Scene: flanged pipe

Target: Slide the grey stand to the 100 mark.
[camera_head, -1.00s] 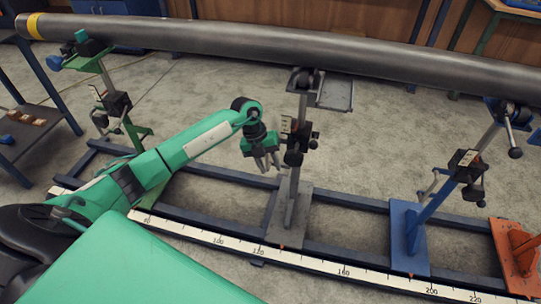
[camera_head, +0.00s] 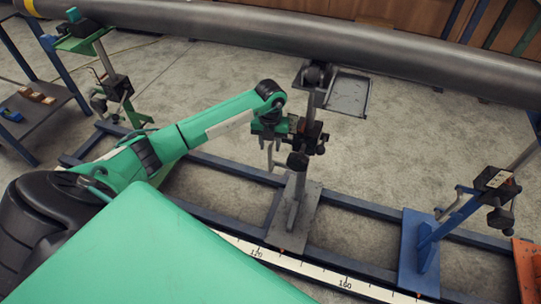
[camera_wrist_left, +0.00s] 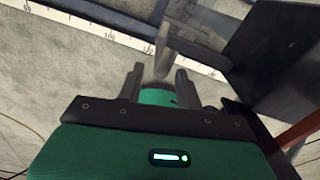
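The grey stand (camera_head: 298,195) stands upright on the rails, its base plate (camera_head: 302,222) flat. The red pointer (camera_head: 282,249) at its foot lies between the 120 and 160 marks on the white scale (camera_head: 315,271). My left gripper (camera_head: 275,158) hangs fingers down, close on the left side of the stand's post, below the black clamp. In the left wrist view its two fingers (camera_wrist_left: 158,88) are apart, with a light grey bar (camera_wrist_left: 163,50) showing between or just beyond them; contact cannot be told. The 100 mark is hidden behind my green body in the head view. My right gripper is out of view.
A long grey pipe (camera_head: 300,35) runs above the stands. A green stand (camera_head: 118,90) is at left and a blue stand (camera_head: 425,245) at right, with an orange one (camera_head: 527,265) beyond. Bare rail (camera_head: 205,215) lies left of the grey stand.

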